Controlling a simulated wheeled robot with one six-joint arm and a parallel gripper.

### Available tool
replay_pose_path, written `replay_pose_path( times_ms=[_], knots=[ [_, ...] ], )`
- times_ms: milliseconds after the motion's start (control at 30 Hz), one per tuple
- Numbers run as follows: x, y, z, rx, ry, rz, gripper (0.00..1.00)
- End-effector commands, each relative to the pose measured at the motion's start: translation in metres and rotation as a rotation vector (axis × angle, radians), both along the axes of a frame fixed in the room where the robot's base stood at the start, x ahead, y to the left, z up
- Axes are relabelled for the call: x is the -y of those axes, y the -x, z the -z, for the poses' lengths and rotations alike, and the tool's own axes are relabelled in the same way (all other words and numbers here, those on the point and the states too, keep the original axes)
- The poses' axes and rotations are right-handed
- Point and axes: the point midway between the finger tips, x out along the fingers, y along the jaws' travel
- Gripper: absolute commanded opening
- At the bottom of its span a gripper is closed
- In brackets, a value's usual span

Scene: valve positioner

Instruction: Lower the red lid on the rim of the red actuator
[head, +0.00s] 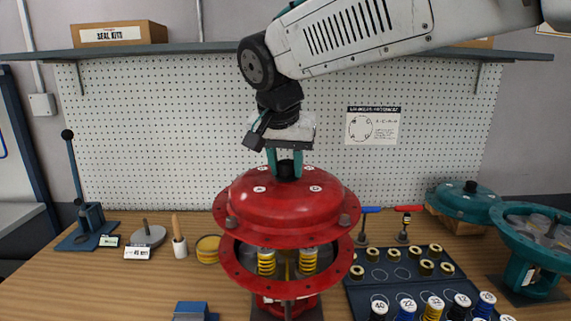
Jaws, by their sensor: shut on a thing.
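The red lid (262,212) is a domed disc with a bolted flange and a dark knob (286,171) on top. My gripper (285,165) points down and is shut on the knob, one teal finger on either side. The lid hangs about level above the red actuator (236,272), roughly centred over it. A gap shows between the lid's flange and the actuator's rim, with yellow springs (267,262) standing inside. The lid hides the back of the rim and part of the interior.
A teal actuator (530,245) and teal lid (466,200) are farther right. A lever press (88,225) and small items stand left. A shelf (220,46) runs behind.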

Motion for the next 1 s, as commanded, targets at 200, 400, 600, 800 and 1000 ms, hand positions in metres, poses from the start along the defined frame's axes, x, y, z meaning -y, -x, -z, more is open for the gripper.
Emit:
replay_pose_path(
  times_ms=[200, 400, 600, 800, 1000],
  knots=[
    [-0.001, 0.0, 0.001, 0.003, -0.001, -0.003, 0.0],
    [-0.003, 0.001, 0.009, 0.003, -0.001, -0.006, 0.0],
    [-0.003, 0.001, 0.021, 0.003, 0.0, -0.005, 0.0],
    [-0.002, 0.0, 0.032, 0.003, -0.001, -0.004, 0.0],
    [-0.001, 0.0, 0.044, 0.003, -0.001, -0.003, 0.0]
  ],
)
